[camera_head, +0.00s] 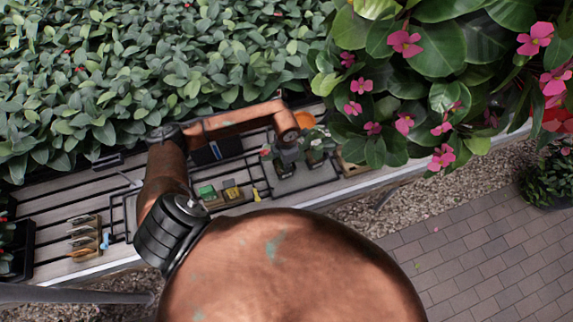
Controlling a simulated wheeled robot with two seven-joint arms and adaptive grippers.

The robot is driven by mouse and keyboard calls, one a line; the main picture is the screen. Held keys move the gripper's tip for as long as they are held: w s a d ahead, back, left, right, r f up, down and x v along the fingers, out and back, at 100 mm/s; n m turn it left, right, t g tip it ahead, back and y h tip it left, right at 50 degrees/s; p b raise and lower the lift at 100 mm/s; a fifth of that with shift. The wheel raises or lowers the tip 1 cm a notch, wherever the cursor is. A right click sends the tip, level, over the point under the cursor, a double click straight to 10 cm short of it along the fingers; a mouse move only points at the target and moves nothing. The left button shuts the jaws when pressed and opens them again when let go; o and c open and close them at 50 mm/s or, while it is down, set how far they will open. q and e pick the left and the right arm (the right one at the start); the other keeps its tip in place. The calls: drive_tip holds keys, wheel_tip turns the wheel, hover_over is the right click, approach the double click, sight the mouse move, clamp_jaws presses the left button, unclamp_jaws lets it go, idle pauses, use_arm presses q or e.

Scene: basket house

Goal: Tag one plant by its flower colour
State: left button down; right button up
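My copper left arm reaches over the bench, and my dark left gripper (287,160) points down at its right part. Its fingers are small and blend with dark pots, so I cannot tell whether they are open or shut. A small plant with a red flower (266,151) shows just left of the gripper. Another small green plant (318,138) stands just right of it. A wooden rack (84,238) of upright pale pieces, possibly tags, sits at the bench's left. A green block (207,192), a yellow block (232,191) and a small yellow item (256,194) lie mid-bench. My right gripper is not in view.
The slatted bench (50,210) has an orange round item (304,119) near its back edge. A dense green hedge (150,70) stands behind. A large pink-flowered plant (430,90) overhangs the right side. Gravel (440,200) and brick paving (490,260) lie in front.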

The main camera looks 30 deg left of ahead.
use_arm(q)
drive_tip(key=c, duration=2.1)
unclamp_jaws()
drive_tip(key=shift+r, duration=0.1)
wheel_tip(320, 180, up, 12)
drive_tip(key=shift+f, duration=0.1)
drive_tip(key=shift+a, duration=0.1)
